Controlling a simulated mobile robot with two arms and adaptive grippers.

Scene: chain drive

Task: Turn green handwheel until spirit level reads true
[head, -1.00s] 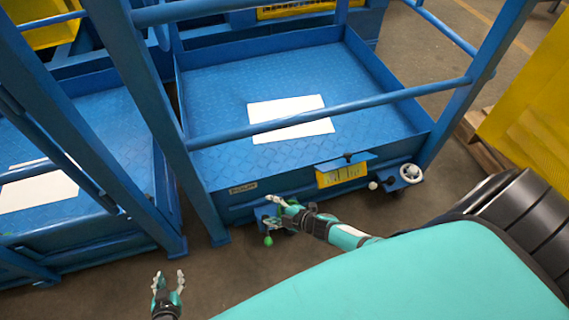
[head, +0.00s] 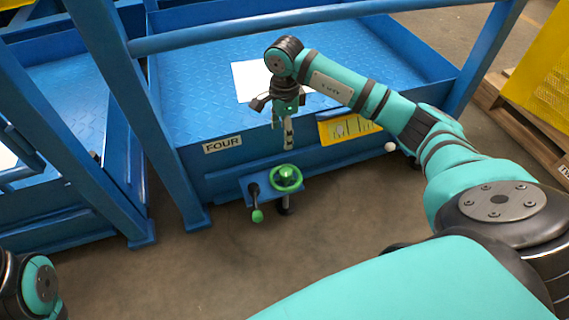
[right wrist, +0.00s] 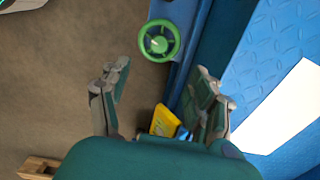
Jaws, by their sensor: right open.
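The green handwheel (head: 287,178) sits on a small blue bracket at the front of the platform labelled FOUR. It also shows in the right wrist view (right wrist: 158,41), beyond the fingertips. My right gripper (head: 287,140) points down above and behind the handwheel, apart from it. In the right wrist view my right gripper (right wrist: 160,78) has its fingers spread with nothing between them. Part of my left arm (head: 38,287) shows at the lower left; its gripper is out of frame. I cannot make out a spirit level.
A lever with a green knob (head: 257,215) hangs left of the handwheel. A yellow marked plate (head: 348,129) and a white ball (head: 390,147) are to the right. A white sheet (head: 252,82) lies on the blue platform (head: 205,100). A blue rail (head: 215,38) crosses above.

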